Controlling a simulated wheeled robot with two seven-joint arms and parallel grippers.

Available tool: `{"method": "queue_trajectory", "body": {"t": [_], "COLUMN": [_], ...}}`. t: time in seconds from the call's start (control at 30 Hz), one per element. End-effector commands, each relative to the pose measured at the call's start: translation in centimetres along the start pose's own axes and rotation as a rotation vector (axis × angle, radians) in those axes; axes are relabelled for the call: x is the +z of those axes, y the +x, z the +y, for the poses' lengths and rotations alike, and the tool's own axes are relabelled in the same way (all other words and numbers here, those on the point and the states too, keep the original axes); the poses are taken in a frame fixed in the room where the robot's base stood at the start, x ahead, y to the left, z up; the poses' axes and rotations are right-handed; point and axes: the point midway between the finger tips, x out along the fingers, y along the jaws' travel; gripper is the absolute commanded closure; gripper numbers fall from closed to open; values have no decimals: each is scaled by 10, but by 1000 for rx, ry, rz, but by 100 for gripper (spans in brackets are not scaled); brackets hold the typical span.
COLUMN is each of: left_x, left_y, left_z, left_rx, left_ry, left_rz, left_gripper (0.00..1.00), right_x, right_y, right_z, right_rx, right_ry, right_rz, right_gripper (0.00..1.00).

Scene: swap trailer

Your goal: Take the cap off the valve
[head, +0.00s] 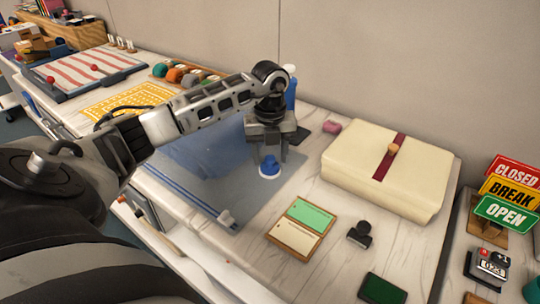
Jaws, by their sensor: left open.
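A small blue cap (269,162) sits on a pale blue round base, which I take to be the valve (269,174), on a translucent blue flat sheet or bag (195,160). My left gripper (268,154) points down over it, its two fingers open on either side of the cap's upper part. I cannot tell whether the fingers touch the cap. The gripper body hides part of the sheet behind. My right gripper is not in view.
A cream box with a dark red band (345,165) stands to the right. A green and cream card board (295,228), a black stamp (360,235) and a green pad (382,290) lie in front. A blue bottle (291,95) stands behind the gripper. Signs (507,212) stand far right.

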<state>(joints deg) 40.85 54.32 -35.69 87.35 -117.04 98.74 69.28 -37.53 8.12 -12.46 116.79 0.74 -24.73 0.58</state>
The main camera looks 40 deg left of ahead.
Motion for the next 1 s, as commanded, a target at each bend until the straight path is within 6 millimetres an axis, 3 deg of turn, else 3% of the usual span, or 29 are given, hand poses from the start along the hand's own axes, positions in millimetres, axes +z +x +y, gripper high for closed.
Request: {"method": "queue_trajectory", "body": {"t": [0.07, 0.23, 0.27, 0.67, 0.87, 1.0], "left_x": [0, 0, 0, 0, 1, -13], "left_y": [0, 0, 0, -5, -28, -54], "left_z": [0, 0, 0, 0, -1, 14], "left_rx": [0, 0, 0, -1, -4, 1], "left_ry": [0, 0, 0, 1, 0, 3], "left_rz": [0, 0, 0, -1, -4, -6], "left_gripper": [49, 94, 97, 97, 97, 97], "right_x": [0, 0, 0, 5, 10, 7], "right_y": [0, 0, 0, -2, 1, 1], "right_z": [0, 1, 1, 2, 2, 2], "right_rx": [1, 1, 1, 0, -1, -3], "right_ry": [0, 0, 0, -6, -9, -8], "right_rz": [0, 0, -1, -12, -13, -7], "right_gripper": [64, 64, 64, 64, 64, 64]}}
